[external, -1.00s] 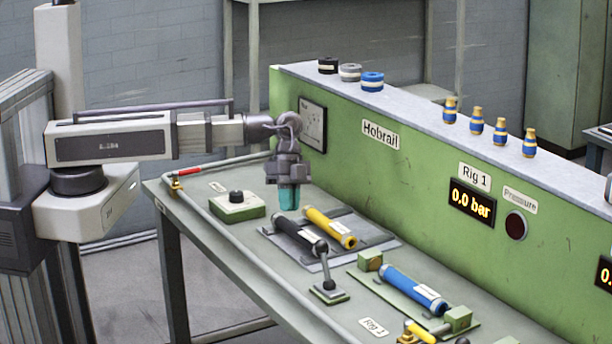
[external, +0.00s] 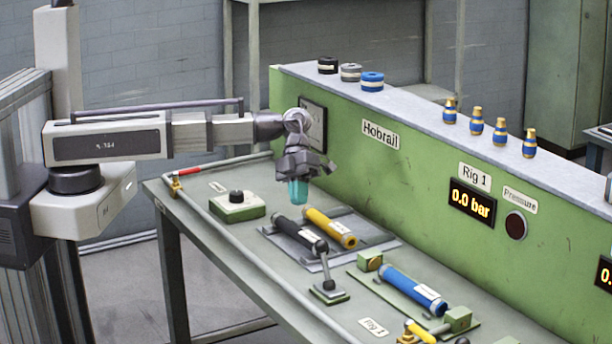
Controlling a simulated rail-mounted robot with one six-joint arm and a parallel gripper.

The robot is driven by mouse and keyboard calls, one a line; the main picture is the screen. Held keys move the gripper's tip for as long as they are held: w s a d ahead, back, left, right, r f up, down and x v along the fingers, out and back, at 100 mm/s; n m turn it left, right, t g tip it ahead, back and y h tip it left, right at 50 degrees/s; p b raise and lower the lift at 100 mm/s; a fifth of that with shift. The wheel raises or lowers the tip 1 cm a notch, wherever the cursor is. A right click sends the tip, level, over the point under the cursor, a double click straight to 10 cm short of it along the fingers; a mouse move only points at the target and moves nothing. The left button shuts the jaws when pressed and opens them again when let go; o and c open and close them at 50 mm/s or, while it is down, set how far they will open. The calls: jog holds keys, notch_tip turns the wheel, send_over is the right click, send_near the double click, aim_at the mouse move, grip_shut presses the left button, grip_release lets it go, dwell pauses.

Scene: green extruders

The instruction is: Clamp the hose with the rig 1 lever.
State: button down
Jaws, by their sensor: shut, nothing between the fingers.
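The rig 1 lever (external: 327,273) is a dark upright handle on a small green base plate, near the front of the bench beside the "Rig 1" label (external: 373,327). A blue hose (external: 413,289) lies in the rig 1 fixture, between two green blocks (external: 370,261) on a green plate. My gripper (external: 299,192), with teal fingertips, is shut and empty. It points down in the air above the back ends of the black and yellow hoses, to the upper left of the lever and apart from it.
A black hose (external: 301,235) and a yellow hose (external: 330,228) lie on a grey tray (external: 379,240). A green box with a black knob (external: 237,206) stands at left. A pipe runs along the front edge. The rig 1 display (external: 471,201) on the green panel reads 0.0 bar.

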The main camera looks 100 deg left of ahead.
aim_at(325, 264)
jog(key=w+d+f+b, duration=0.4)
jog(key=d+f+b, duration=0.1)
jog(key=d, duration=0.3)
jog(key=shift+w+f, duration=0.25)
jog(key=shift+f, duration=0.3)
jog(key=shift+r, duration=0.1)
